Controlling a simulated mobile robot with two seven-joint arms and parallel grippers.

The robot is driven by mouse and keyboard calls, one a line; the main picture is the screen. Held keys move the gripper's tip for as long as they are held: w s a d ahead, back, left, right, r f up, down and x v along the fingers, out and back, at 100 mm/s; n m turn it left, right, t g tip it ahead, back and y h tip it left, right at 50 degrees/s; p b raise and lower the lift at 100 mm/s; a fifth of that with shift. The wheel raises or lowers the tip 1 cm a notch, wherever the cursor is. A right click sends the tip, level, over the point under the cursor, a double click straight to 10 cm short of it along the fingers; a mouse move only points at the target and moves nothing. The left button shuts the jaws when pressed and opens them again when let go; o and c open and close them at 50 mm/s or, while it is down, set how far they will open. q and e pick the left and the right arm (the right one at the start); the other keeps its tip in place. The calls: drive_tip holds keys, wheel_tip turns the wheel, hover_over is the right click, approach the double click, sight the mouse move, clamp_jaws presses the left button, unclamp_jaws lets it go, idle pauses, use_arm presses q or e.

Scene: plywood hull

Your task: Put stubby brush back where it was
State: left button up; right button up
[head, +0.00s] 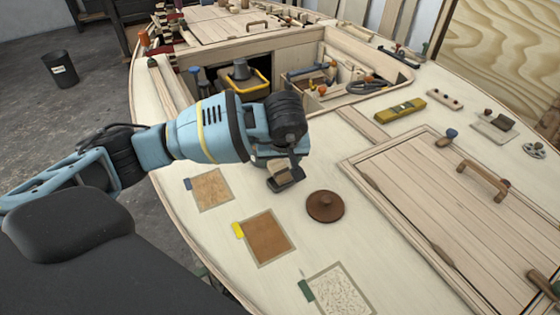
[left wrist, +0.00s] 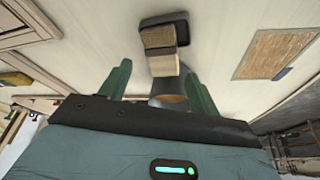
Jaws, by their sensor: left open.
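My left gripper (head: 283,168) is above the pale deck near the middle of the head view. In the left wrist view its two green fingers (left wrist: 160,84) are apart. What looks like the stubby brush (left wrist: 163,38) shows just beyond and between the fingertips, with tan bristles, a grey band and a wooden end partly hidden by the gripper's edge. A dark piece (left wrist: 165,17) lies at its bristle end. In the head view the dark and tan parts (head: 285,178) show just below the gripper. Whether the fingers touch the brush cannot be told. My right gripper is not in view.
Three sample patches lie on the deck: tan with a blue tab (head: 210,189), brown with a yellow tab (head: 268,238), speckled with a green tab (head: 340,292). A brown round lid (head: 325,206) lies near them. A slatted hatch (head: 450,215) is right; an open cockpit with tools is behind.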

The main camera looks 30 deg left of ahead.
use_arm(q)
drive_tip(key=v, duration=1.1)
drive_tip(key=shift+s, duration=0.1)
